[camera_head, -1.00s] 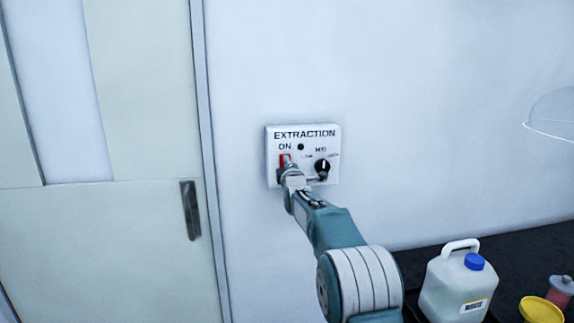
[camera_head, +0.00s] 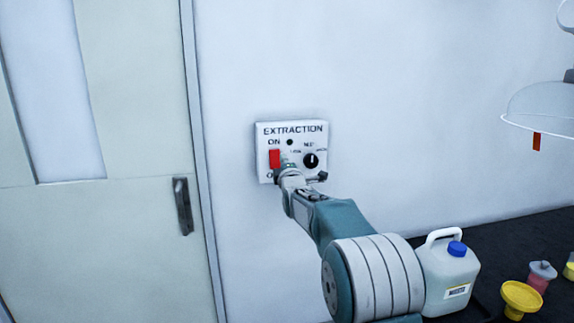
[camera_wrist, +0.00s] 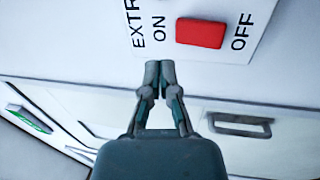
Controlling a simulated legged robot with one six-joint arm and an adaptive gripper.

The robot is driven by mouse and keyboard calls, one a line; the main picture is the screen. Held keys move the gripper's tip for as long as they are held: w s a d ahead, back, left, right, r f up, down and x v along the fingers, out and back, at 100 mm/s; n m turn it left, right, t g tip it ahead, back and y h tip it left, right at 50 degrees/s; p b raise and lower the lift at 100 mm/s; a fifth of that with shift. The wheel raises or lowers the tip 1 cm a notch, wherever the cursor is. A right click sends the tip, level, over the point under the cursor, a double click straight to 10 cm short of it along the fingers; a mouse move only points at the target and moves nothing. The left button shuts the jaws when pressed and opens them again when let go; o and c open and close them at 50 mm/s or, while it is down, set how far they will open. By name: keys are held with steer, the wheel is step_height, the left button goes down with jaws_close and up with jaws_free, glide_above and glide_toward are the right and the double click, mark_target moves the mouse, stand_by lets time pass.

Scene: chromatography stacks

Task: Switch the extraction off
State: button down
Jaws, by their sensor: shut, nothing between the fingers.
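The white extraction panel (camera_head: 303,132) is on the wall, with a red rocker switch (camera_head: 274,159) at its left under the word ON. In the wrist view the red switch (camera_wrist: 200,33) lies between the words ON and OFF; I cannot tell which way it is tipped. My gripper (camera_head: 285,166) is at the panel, just right of the switch, and partly hides the OFF label. In the wrist view my gripper (camera_wrist: 160,70) is shut and empty, its tips just beside the switch near the ON side; contact is unclear. A small indicator (camera_head: 290,142) looks dark.
A black knob (camera_head: 311,160) is right of the switch, close to my gripper. A door with a dark handle (camera_head: 183,206) stands left. A waste jug (camera_head: 447,272), a yellow funnel (camera_head: 521,297) and a clear hood (camera_head: 545,105) are at right.

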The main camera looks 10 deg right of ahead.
steer(key=s, duration=0.3)
steer(key=s+r, duration=0.1)
steer(key=s, duration=0.1)
steer(key=shift+s+a, duration=0.25)
steer(key=s+f+m+g, duration=0.5)
steer(key=s+m, duration=0.1)
steer(key=s, duration=1)
steer(key=s+a+f+m+g, duration=0.1)
steer(key=s+f+m+g, duration=0.3)
steer(key=s, duration=1.2)
steer(key=s+f+m+g, duration=0.5)
steer(key=s+m, duration=0.3)
steer(key=s, duration=0.8)
steer(key=shift+s+a+f+g, duration=0.25)
steer(key=shift+a+f+g, duration=0.1)
steer(key=shift+f, duration=0.1)
